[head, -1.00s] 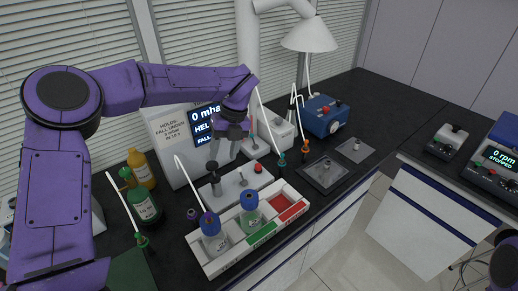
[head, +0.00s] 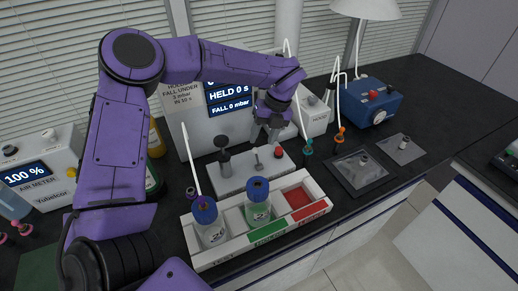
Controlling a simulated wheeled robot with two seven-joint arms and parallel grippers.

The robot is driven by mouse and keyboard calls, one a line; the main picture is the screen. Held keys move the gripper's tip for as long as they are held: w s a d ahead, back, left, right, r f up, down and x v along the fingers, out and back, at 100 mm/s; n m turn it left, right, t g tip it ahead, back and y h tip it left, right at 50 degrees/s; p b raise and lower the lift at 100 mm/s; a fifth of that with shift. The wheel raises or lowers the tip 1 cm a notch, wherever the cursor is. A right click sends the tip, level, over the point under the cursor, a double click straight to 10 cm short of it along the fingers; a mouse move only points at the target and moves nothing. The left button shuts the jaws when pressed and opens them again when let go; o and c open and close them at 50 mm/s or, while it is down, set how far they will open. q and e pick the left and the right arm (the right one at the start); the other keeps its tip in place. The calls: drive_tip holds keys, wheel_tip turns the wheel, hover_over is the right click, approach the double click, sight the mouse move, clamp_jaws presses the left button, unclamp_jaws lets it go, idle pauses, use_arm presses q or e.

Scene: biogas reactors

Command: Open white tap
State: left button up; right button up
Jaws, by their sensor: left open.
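A white block (head: 238,177) on the black bench carries several fittings. On it are a black upright fitting (head: 224,158) at the left, a small pale lever (head: 258,163) in the middle and a red knob (head: 278,152) at the right. I cannot tell for sure which is the white tap; the pale lever is the lightest fitting. My left gripper (head: 265,134) is open, pointing down, and hangs above and behind the lever and red knob, seemingly apart from them. My right gripper is out of view.
In front of the block, a white tray (head: 207,262) holds two blue-capped bottles, (head: 209,224) and (head: 258,203). Behind stands a white box with a display (head: 228,97). Thin tubes rise nearby. Grey plates (head: 358,172) and a blue device (head: 370,103) stand to the right.

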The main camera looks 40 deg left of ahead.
sight(256, 150)
use_arm(q)
drive_tip(key=x, duration=0.2)
drive_tip(key=p+x, duration=0.1)
drive_tip(key=x, duration=0.2)
drive_tip(key=shift+s+a+f, duration=0.2)
drive_tip(key=shift+s, duration=0.3)
drive_tip(key=shift+w+f, duration=0.1)
drive_tip(key=shift+f, duration=0.2)
drive_tip(key=shift+c, duration=0.9)
clamp_jaws()
